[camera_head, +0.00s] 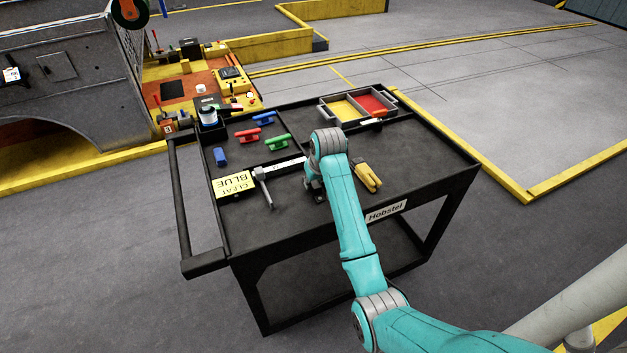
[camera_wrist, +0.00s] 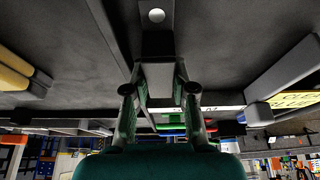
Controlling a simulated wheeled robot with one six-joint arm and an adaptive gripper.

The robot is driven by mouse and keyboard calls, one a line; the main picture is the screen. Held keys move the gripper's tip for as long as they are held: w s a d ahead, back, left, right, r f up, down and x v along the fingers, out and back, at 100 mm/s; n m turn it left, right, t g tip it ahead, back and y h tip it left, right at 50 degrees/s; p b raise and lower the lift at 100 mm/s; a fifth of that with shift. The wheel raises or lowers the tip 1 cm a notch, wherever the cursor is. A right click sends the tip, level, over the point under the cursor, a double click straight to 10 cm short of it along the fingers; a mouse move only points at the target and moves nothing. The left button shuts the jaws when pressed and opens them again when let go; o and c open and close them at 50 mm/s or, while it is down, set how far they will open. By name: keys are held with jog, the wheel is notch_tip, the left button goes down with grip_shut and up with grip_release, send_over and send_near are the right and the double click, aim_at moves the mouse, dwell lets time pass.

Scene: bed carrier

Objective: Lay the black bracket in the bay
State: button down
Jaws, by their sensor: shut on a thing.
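My gripper (camera_wrist: 158,88) is shut on a dark piece, the black bracket (camera_wrist: 157,42), which shows a flat plate with a round light spot in the wrist view. In the head view my gripper (camera_head: 315,188) is low over the cart top, and my wrist hides most of it and the bracket. I cannot tell whether the bracket touches the surface. A grey tray (camera_head: 398,105) with a yellow and a red compartment stands at the cart's far side. I cannot tell which space is the bay.
The black cart (camera_head: 430,150) carries a caliper (camera_head: 262,186) and a yellow card (camera_head: 233,184) left of my gripper, yellow gloves (camera_head: 367,176) to the right. Red (camera_head: 247,135), green (camera_head: 278,142) and blue (camera_head: 264,118) cleats lie beyond. The cart's right part is bare.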

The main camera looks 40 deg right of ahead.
jog(key=c, duration=0.9)
grip_release()
jog(key=v, duration=1.2)
jog(key=shift+s, duration=0.1)
